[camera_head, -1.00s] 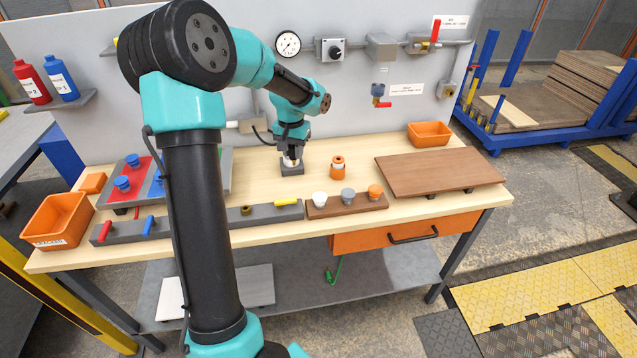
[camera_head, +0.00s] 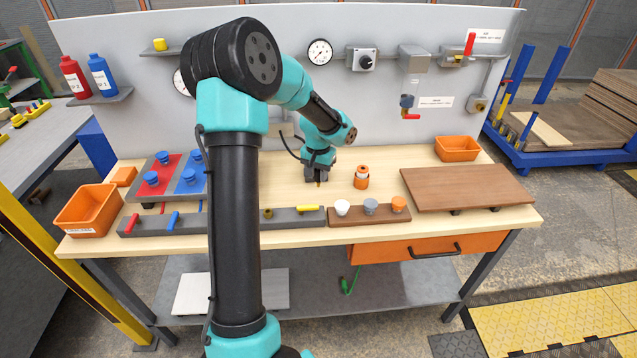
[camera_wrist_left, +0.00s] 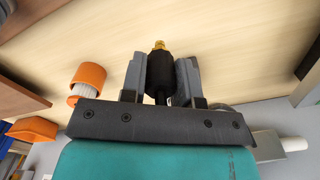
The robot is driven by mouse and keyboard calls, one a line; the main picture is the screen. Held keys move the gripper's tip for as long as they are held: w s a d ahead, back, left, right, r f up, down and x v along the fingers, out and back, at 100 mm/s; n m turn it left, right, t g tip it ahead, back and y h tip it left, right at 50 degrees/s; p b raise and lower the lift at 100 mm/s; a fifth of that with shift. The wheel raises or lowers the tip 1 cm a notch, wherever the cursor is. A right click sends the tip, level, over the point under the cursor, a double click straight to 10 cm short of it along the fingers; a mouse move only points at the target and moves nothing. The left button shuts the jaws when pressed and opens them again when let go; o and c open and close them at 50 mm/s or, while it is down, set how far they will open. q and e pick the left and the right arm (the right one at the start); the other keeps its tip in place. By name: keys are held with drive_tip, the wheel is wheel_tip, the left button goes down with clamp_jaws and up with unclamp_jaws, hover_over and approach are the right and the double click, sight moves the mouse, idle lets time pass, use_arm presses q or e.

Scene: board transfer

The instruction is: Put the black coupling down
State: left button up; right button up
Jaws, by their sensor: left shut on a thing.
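The black coupling (camera_wrist_left: 160,72) with its brass tip (camera_wrist_left: 159,45) is between the two grey fingers of my left gripper (camera_wrist_left: 160,78) in the left wrist view. The fingers are shut on its sides. In the head view my left gripper (camera_head: 318,176) points down at the middle back of the wooden bench (camera_head: 290,194). There the fingers mostly hide the coupling. I cannot tell whether the coupling touches the bench top. My right gripper is not in view.
An orange and white bottle-like piece (camera_head: 361,178) stands just right of the gripper. In front is a brown rack (camera_head: 358,215) with white, grey and orange pieces, beside a grey rack (camera_head: 296,217). A brown board (camera_head: 466,188) lies at right. A red-and-blue panel (camera_head: 166,177) is at left.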

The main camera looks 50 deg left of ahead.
sight(318, 183)
use_arm(q)
drive_tip(key=shift+f, duration=1.85)
drive_tip(key=shift+f, duration=0.1)
drive_tip(key=o, duration=0.9)
wheel_tip(318, 183, up, 12)
drive_tip(key=shift+r, duration=0.15)
